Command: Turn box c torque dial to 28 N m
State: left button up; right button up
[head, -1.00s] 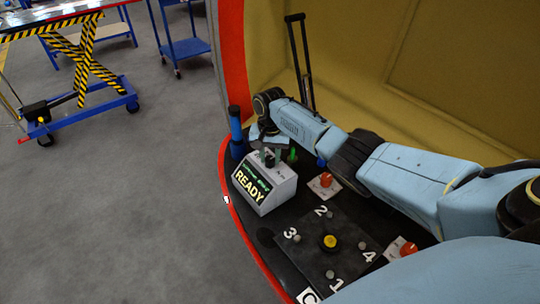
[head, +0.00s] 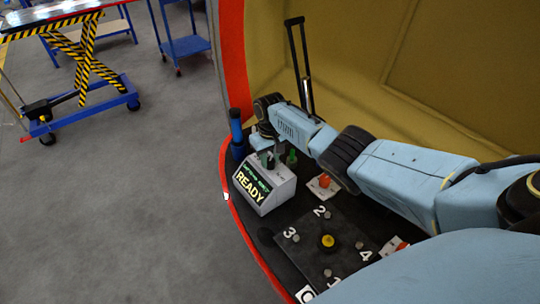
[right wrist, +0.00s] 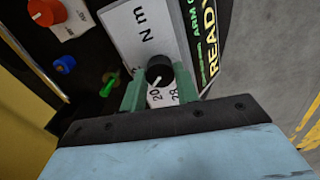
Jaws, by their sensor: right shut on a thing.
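The grey-white torque box (head: 282,193) stands on the dark platform in the head view, its slanted screen reading READY in yellow-green. In the right wrist view its top (right wrist: 138,28) carries the letters N m. The black round dial (right wrist: 159,70) sits on this top with a white pointer mark facing the printed 20; 28 is printed beside it. My right gripper (right wrist: 160,88) has its green fingers on either side of the dial and is shut on it. In the head view the right gripper (head: 268,158) is over the box top. My left gripper is not in view.
A blue cylinder (head: 236,134) stands behind the box, and a green part (head: 291,157) close to its right. A numbered plate with a yellow button (head: 328,241) lies in front. A tall black handle (head: 300,70) rises behind my arm.

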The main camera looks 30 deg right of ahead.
aim_at(270, 161)
jog(key=n, duration=0.3)
jog(key=shift+n, duration=0.4)
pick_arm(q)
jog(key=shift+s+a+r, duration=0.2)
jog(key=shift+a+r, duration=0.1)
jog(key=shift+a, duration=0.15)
pick_arm(e)
jog(key=n, duration=0.6)
jog(key=shift+n, duration=0.3)
jog(key=o, duration=1)
jog(key=shift+c, duration=0.2)
pick_arm(q)
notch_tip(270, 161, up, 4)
jog(key=p, duration=0.4)
pick_arm(e)
notch_tip(270, 161, up, 14)
jog(key=shift+f, duration=0.25)
